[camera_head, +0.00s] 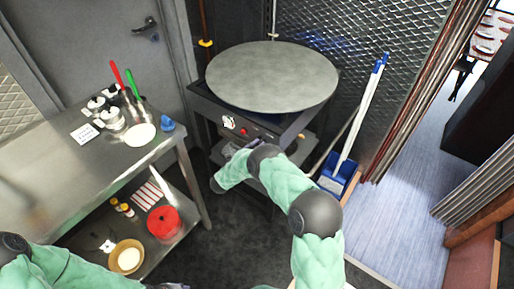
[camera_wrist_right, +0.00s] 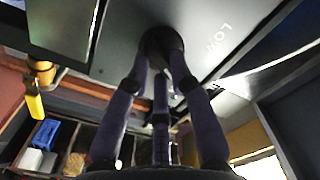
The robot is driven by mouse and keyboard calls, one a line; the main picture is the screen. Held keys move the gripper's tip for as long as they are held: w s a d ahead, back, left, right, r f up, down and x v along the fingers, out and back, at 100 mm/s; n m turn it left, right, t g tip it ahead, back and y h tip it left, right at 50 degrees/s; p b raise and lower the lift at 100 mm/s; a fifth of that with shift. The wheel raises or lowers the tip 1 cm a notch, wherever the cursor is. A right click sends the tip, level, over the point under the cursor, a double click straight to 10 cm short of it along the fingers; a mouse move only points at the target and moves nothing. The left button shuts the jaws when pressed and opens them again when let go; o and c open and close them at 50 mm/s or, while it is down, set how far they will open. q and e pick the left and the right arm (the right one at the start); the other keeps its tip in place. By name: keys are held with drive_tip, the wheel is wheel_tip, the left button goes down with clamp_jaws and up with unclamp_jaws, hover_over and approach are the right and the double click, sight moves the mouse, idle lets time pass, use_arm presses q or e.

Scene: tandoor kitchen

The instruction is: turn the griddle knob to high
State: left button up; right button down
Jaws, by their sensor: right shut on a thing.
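The round grey griddle (camera_head: 272,76) sits on a dark stand in the upper middle of the head view. Its front panel has a small white label (camera_head: 229,122) and a red button or light (camera_head: 243,130). My right gripper (camera_wrist_right: 160,58) is at the front panel. In the right wrist view, its dark purple fingers are closed around a dark round knob (camera_wrist_right: 158,38). The word LOW is printed on the panel to the right of the knob. The knob's pointer is hidden. In the head view, my right arm covers the knob. My left gripper is out of view.
A steel table (camera_head: 80,165) stands at left with cups, tools and a blue item. Its lower shelf holds a red container (camera_head: 164,222) and a bowl (camera_head: 126,258). A blue dustpan (camera_head: 338,172) and broom lean at right. Floor further right is clear.

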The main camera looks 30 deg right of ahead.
drive_tip(key=shift+f+m, duration=0.1)
drive_tip(key=shift+m, duration=0.5)
drive_tip(key=c, duration=1.1)
unclamp_jaws()
drive_tip(key=shift+a, duration=0.1)
drive_tip(key=v, duration=1.2)
